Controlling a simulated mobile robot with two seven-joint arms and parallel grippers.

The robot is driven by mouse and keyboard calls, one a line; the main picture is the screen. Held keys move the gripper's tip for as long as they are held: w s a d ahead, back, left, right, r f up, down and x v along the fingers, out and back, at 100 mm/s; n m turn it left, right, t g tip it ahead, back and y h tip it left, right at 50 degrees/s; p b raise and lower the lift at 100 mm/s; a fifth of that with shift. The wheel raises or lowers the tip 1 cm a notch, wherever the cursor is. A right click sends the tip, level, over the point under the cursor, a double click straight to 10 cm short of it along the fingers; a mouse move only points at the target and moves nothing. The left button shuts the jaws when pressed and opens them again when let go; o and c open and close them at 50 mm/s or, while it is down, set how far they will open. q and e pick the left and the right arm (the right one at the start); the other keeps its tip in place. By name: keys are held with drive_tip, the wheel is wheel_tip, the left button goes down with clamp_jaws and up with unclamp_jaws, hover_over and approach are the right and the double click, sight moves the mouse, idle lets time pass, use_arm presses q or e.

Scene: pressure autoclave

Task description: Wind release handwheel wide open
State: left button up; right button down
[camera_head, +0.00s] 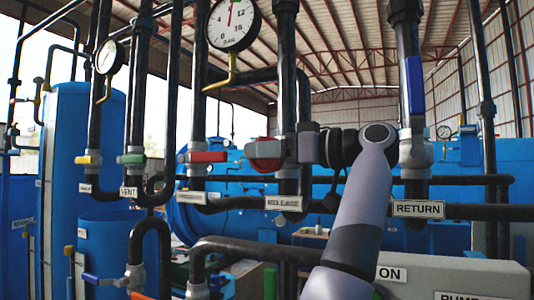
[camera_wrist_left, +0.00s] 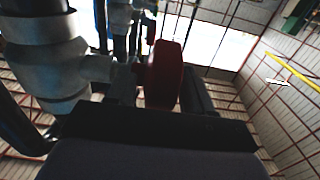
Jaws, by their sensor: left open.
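A red handwheel (camera_head: 265,150) sits on a valve of the middle dark vertical pipe, above a white label (camera_head: 283,203) that is too blurred to read surely. My left gripper (camera_head: 284,148) is at this wheel, with its arm rising from the lower right. In the left wrist view the red wheel (camera_wrist_left: 164,75) stands edge-on between the two fingers of the open left gripper (camera_wrist_left: 158,88). Whether the fingers touch it cannot be told. Part of the wheel and valve is hidden by the gripper. My right gripper is not in view.
A pressure gauge (camera_head: 234,24) hangs above left of the wheel. Neighbouring pipes carry a red lever (camera_head: 208,157), a green lever (camera_head: 131,159) and a blue lever (camera_head: 415,85) above the RETURN label (camera_head: 418,209). A grey pump box (camera_head: 455,275) is low right.

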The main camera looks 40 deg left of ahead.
use_arm(q)
clamp_jaws()
drive_tip(key=h+p, duration=0.1)
drive_tip(key=p, duration=0.1)
drive_tip(key=h+p, duration=0.1)
drive_tip(key=p, duration=0.1)
drive_tip(key=shift+r+t, duration=0.3)
drive_tip(key=shift+h+p, duration=0.4)
drive_tip(key=shift+s+a+f+t+h, duration=0.1)
drive_tip(key=shift+f+t+h, duration=0.1)
drive_tip(key=shift+t+h, duration=0.35)
drive_tip(key=shift+f+t+h, duration=0.15)
drive_tip(key=shift+t+h, duration=0.1)
drive_tip(key=shift+h, duration=1.1)
drive_tip(key=shift+a, duration=0.1)
